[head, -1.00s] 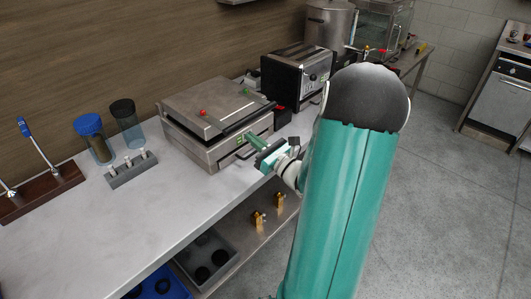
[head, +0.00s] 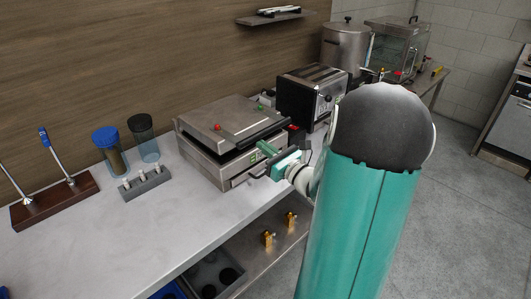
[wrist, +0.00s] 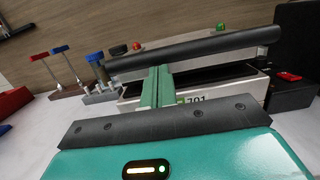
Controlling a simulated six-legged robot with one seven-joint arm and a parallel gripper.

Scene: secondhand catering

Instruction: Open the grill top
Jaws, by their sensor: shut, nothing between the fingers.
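The grill (head: 222,170) is a boxy steel contact grill on the counter, with a red and a green knob on its lid (head: 225,122). The lid is raised slightly at the front, with a dark gap above the base. Its black bar handle (head: 265,132) runs along the front; in the wrist view the handle (wrist: 200,50) crosses above my fingers. My gripper (head: 264,147) is shut and empty, its green fingers pointing in under the handle. In the wrist view the fingertips (wrist: 157,72) sit just below the bar; I cannot tell whether they touch it.
A black and steel toaster (head: 312,95) stands behind the grill at right. Two cups, one with a blue lid (head: 108,146), a grey holder (head: 145,183) and a brown lever stand (head: 55,200) stand to its left. The counter front (head: 180,225) is bare. A lower shelf (head: 255,255) holds bins.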

